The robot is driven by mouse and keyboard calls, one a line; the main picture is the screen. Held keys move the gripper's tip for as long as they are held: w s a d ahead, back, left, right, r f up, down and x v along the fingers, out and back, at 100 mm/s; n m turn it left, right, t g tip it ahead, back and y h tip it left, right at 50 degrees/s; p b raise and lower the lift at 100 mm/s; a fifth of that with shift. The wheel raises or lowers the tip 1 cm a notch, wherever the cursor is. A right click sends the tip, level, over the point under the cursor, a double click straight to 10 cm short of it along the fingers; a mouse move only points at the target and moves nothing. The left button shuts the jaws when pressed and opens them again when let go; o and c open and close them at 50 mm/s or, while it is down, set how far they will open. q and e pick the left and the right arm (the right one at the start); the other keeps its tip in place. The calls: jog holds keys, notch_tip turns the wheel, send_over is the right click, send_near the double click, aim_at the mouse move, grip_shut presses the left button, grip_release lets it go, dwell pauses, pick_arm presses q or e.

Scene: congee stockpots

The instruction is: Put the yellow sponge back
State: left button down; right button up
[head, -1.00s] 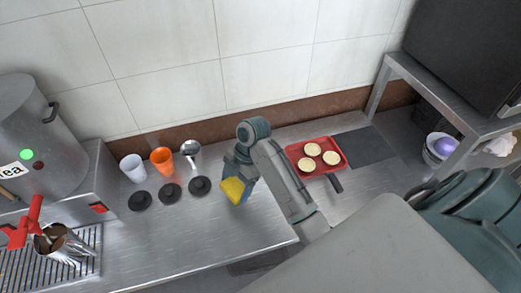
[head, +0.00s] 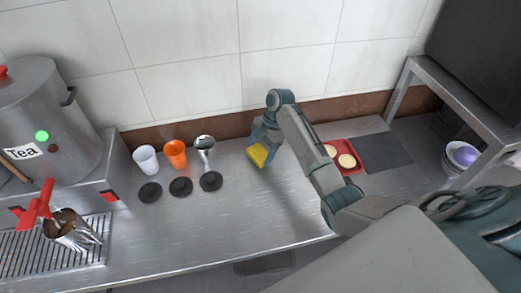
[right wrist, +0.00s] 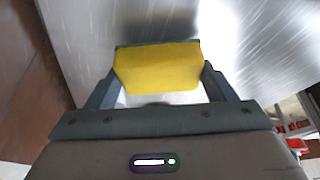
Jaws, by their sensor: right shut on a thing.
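My left gripper is not in view.
A red tray (head: 366,160) with pale rounds is partly behind my right arm. The counter's front middle (head: 215,225) is clear.

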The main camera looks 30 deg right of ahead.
jog(key=shift+f, duration=0.4)
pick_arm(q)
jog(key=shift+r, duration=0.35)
pick_arm(e)
jog(key=shift+f, duration=0.2)
jog(key=o, duration=0.9)
jog(key=shift+f, duration=0.15)
pick_arm(q)
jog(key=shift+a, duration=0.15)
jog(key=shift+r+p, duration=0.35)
jog(key=shift+p, duration=0.05)
pick_arm(e)
jog(key=v, duration=1.2)
